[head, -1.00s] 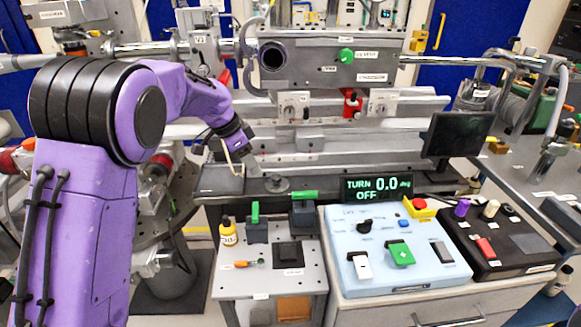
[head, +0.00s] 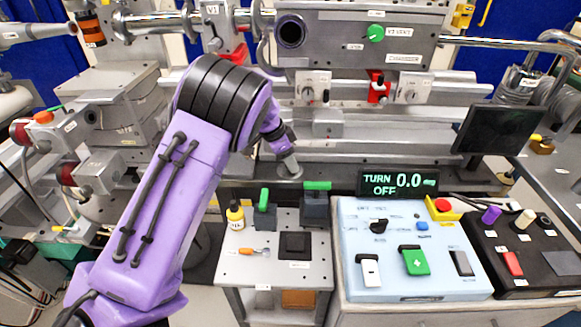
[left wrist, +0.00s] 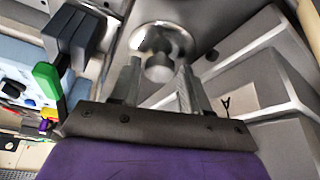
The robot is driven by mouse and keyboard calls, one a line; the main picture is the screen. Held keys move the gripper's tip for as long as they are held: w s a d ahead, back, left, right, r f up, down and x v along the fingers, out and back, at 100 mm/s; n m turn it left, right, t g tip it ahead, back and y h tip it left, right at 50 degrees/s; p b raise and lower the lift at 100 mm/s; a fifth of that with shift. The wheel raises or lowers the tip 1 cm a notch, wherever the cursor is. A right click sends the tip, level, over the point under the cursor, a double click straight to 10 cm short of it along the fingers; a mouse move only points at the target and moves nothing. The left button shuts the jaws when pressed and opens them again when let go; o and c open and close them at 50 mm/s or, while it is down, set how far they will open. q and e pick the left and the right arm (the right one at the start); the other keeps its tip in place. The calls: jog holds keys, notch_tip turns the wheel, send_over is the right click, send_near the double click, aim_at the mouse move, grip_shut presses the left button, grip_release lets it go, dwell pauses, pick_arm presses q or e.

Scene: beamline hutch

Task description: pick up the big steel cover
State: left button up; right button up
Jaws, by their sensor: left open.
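The steel cover (left wrist: 180,38) shows in the left wrist view as a round, shiny metal disc with a knob (left wrist: 159,70) on top. My left gripper (left wrist: 160,78) is open, with one finger on each side of the knob in that view. I see a gap beside the knob and cannot tell whether a finger touches it. In the head view my left gripper (head: 289,163) points down over the steel bench behind the small grey cart, and the cover there is mostly hidden by it. My right gripper is not in view.
A green-handled lever block (head: 316,205) stands close by, and its green handle (left wrist: 46,76) shows in the left wrist view. A yellow bottle (head: 235,215) and an orange screwdriver (head: 254,252) are on the cart. The display (head: 398,184) reads "TURN 0.0 deg OFF".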

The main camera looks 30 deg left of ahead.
pick_arm(q)
jog(key=shift+s+r, duration=0.15)
grip_shut()
jog(key=shift+r, duration=0.45)
jog(key=s+d+r, duration=0.5)
jog(key=s+r, duration=0.7)
jog(key=s, duration=0.1)
jog(key=shift+d, duration=0.2)
